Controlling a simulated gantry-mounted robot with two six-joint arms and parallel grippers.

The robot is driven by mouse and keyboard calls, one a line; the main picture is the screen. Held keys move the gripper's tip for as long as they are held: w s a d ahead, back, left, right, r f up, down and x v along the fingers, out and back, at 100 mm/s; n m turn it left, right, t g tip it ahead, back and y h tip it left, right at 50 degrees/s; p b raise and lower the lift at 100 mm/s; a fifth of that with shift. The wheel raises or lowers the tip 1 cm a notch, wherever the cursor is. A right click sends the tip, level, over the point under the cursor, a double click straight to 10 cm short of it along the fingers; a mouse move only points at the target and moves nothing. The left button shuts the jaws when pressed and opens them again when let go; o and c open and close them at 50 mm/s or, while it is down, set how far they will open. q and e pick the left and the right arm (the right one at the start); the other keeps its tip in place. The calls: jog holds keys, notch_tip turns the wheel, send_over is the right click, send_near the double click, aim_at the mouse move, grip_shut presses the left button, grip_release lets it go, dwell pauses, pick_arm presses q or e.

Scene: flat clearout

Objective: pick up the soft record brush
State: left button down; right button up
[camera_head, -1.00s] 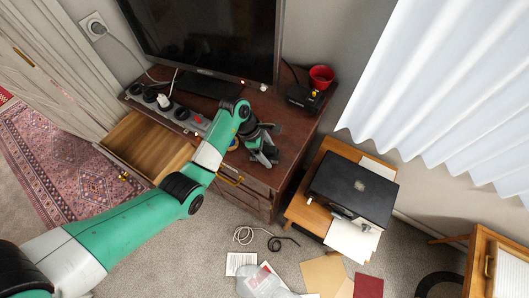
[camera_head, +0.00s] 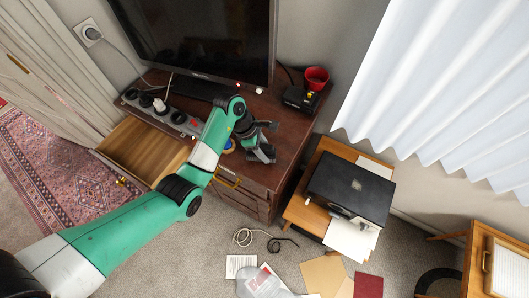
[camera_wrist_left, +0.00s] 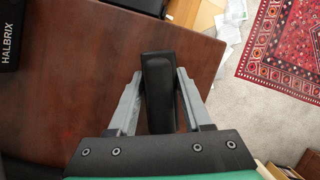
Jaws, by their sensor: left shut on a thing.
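The soft record brush (camera_wrist_left: 158,88) appears in the left wrist view as a dark, narrow block standing between my two grey fingers. My left gripper (camera_wrist_left: 159,76) is shut on it, with a finger on each side. In the head view my left gripper (camera_head: 268,142) is over the front right part of the dark wooden cabinet top. I cannot make out the brush clearly there, nor tell whether it is clear of the surface. My right gripper is in neither current view.
The cabinet (camera_head: 289,146) carries a television (camera_head: 195,35), a power strip (camera_head: 165,112), a black box (camera_head: 301,98) and a red cup (camera_head: 316,77). A drawer (camera_head: 145,147) stands open at left. A printer (camera_head: 350,190) stands lower right. Papers and cables lie on the floor.

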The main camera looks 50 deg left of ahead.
pick_arm(q)
jog(key=s+d+r+p, duration=0.7)
jog(key=s+r+p, duration=0.3)
jog(key=s+p, duration=0.1)
jog(key=shift+s+d+r, duration=0.3)
jog(key=shift+s+r, duration=0.05)
jog(key=shift+r, duration=0.05)
